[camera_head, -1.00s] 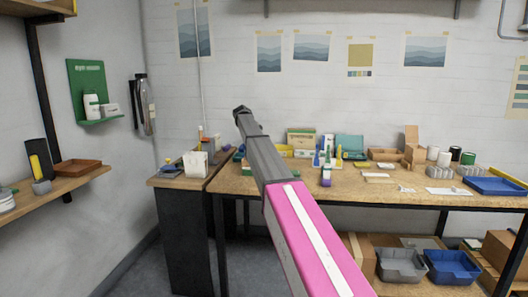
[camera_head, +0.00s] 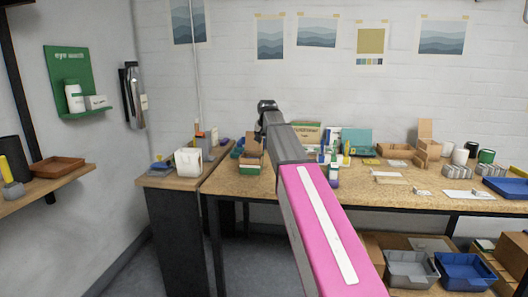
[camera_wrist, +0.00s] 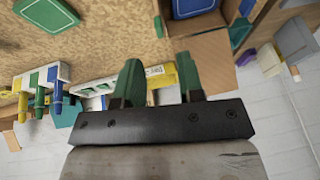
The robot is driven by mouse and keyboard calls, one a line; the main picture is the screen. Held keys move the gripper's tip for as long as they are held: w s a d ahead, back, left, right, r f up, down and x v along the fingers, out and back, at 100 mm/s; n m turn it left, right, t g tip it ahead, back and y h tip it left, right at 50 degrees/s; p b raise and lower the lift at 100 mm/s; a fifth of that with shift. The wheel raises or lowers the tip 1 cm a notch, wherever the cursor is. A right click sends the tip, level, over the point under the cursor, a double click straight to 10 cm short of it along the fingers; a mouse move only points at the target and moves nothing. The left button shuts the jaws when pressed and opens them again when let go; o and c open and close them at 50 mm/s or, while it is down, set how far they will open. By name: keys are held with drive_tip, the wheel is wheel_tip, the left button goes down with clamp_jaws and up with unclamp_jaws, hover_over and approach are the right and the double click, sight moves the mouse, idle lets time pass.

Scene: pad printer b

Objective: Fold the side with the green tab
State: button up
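My gripper (camera_wrist: 158,62) shows in the wrist view with two green fingers spread apart and nothing held between them. I cannot tell whether the fingers touch the tab or the flap. In the head view a brown box (camera_head: 251,150) stands at the bench's left end, partly behind my arm.
The workbench (camera_head: 395,190) holds small cardboard boxes (camera_head: 426,143), cups and a blue tray (camera_head: 507,187) on the right. A side cabinet with a white container (camera_head: 188,161) stands left. Grey (camera_head: 410,267) and blue (camera_head: 463,269) bins sit below. The floor in front is open.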

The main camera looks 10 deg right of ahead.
drive_tip(key=x, duration=0.6)
drive_tip(key=shift+w+f, duration=0.1)
drive_tip(key=shift+f, duration=0.15)
clamp_jaws()
